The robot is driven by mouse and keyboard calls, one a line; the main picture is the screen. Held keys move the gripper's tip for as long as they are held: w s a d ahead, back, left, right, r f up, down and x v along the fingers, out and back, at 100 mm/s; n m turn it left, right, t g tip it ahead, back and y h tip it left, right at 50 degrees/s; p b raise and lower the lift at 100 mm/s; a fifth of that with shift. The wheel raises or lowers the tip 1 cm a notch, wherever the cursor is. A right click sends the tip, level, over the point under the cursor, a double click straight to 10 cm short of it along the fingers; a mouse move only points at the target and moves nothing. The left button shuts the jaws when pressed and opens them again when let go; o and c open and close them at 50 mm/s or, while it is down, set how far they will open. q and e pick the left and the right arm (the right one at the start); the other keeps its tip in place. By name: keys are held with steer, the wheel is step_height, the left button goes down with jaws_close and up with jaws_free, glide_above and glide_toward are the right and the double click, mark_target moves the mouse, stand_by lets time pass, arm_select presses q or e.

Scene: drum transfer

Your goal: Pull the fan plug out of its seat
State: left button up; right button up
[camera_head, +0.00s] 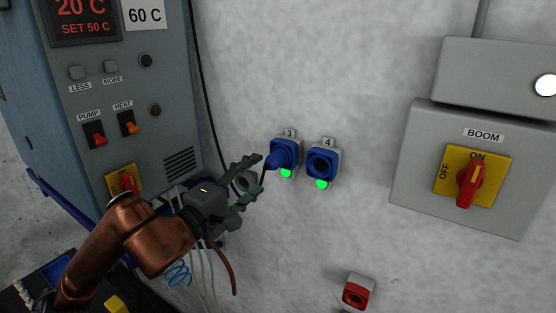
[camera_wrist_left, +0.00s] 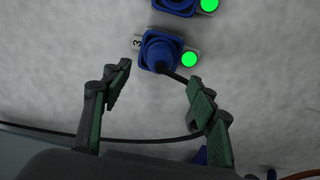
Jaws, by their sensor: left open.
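A blue plug (camera_head: 273,161) sits in the blue wall socket marked 3 (camera_head: 288,148), with a green light lit below it. I take it as the fan plug; no fan label shows. In the left wrist view the plug (camera_wrist_left: 160,54) points toward me, and a dark cable leaves it to the lower right. My left gripper (camera_head: 256,176) is open and empty, just short of the plug. In the left wrist view its fingertips (camera_wrist_left: 158,76) are spread to either side below the plug, apart from it. My right gripper is out of view.
Socket 4 (camera_head: 322,164) is beside socket 3, with no plug in it and a green light. A grey control cabinet (camera_head: 120,110) stands left, with cables hanging near my arm. A BOOM switch box (camera_head: 410,190) is right, a red socket (camera_head: 355,293) below.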

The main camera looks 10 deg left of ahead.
mark_target(268, 166)
arm_select(q)
steer(key=shift+w+d+p, duration=0.15)
steer(key=shift+w+p, duration=0.25)
steer(key=shift+w, duration=0.1)
steer(key=p+x, duration=0.2)
steer(key=x, duration=0.1)
steer(key=shift+w+d+r, duration=0.1)
steer(key=shift+w+d, duration=0.1)
steer(key=b+x, duration=0.1)
steer(key=x, duration=0.2)
steer(key=shift+x, duration=0.75)
steer(key=shift+b, duration=1)
steer(key=shift+c, duration=0.3)
